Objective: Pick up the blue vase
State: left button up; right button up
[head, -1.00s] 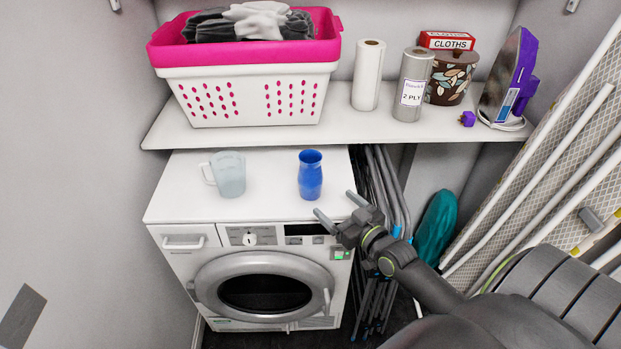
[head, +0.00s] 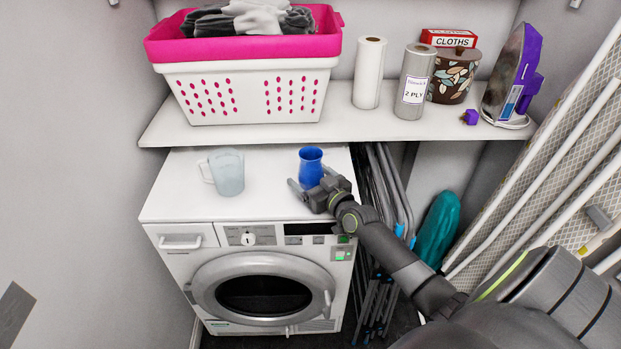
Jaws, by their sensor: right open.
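The blue vase (head: 310,165) stands upright on the white top of the dryer (head: 186,195), near its right side. My right gripper (head: 309,181) is open and sits low at the vase's front, with one finger at its left and the other behind its right side. The gripper hides the lower part of the vase. I cannot tell whether the fingers touch it. My left gripper is not in view.
A clear jug (head: 228,174) stands on the dryer left of the vase. A shelf (head: 250,135) above holds a pink and white basket (head: 245,90), paper rolls (head: 368,75) and an iron (head: 512,80). Folded racks and an ironing board (head: 560,150) stand at the right.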

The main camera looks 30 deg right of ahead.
jog(key=shift+w+r, duration=0.1)
jog(key=c, duration=1.3)
